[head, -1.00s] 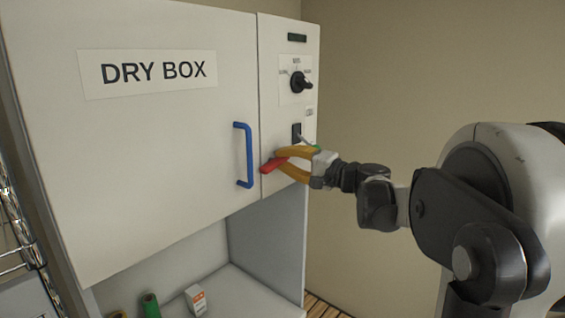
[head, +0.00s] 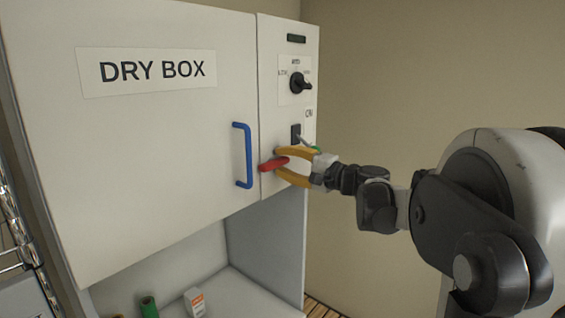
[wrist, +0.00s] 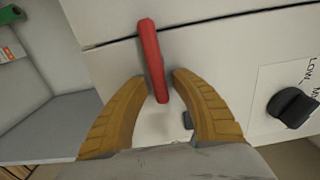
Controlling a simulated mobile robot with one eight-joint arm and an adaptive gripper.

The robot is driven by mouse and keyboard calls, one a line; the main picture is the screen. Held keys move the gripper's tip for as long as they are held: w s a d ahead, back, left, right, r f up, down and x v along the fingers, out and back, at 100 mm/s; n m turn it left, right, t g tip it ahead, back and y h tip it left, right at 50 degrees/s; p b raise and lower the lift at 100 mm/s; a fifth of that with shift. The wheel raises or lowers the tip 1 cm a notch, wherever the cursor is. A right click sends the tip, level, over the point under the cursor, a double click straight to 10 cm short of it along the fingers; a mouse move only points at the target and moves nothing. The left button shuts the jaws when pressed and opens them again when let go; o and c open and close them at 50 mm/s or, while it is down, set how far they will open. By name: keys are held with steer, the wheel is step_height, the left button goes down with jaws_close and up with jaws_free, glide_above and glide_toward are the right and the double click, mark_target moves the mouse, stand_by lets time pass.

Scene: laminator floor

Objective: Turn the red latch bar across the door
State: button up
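The red latch bar (head: 270,165) is on the front of the dry box. It lies across the seam between the white door (head: 165,140) and the side panel (head: 285,115), its tip overlapping the door edge. My gripper (head: 277,161) is open, with its yellow fingers on either side of the bar. In the wrist view, the bar (wrist: 151,50) reaches between the fingertips of my gripper (wrist: 158,77), with a small gap on each side. The bar's mount is partly hidden in the head view.
A blue handle (head: 243,155) sticks out from the door left of the bar. A black knob (head: 300,83) and a small switch (head: 296,132) sit above it on the panel. A green roll (head: 149,307) and small box (head: 195,302) stand on the shelf below.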

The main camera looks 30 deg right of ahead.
stand_by(0.3)
steer(key=v, duration=1.2)
steer(key=s+a+f+n+g+b, duration=0.3)
steer(key=a+f+n+g+b, duration=0.3)
steer(key=a+f+b, duration=1.05)
steer(key=s+a+f+n+g+h+b, duration=0.1)
steer(key=s+a+f+n+h+b, duration=0.1)
steer(key=f, duration=0.9)
steer(key=s+a+f+n+g+h+b, duration=0.1)
steer(key=s+f+b, duration=0.4)
steer(key=f, duration=0.6)
steer(key=s+a+f+n+g+h+b, duration=0.1)
steer(key=s+a+f+n+h+b, duration=0.2)
steer(key=s+f, duration=0.4)
step_height(320, 180, down, 4)
steer(key=shift+a+f+n+g+b, duration=0.15)
steer(key=shift+a+n+g+b, duration=0.35)
steer(key=shift+a+n, duration=0.65)
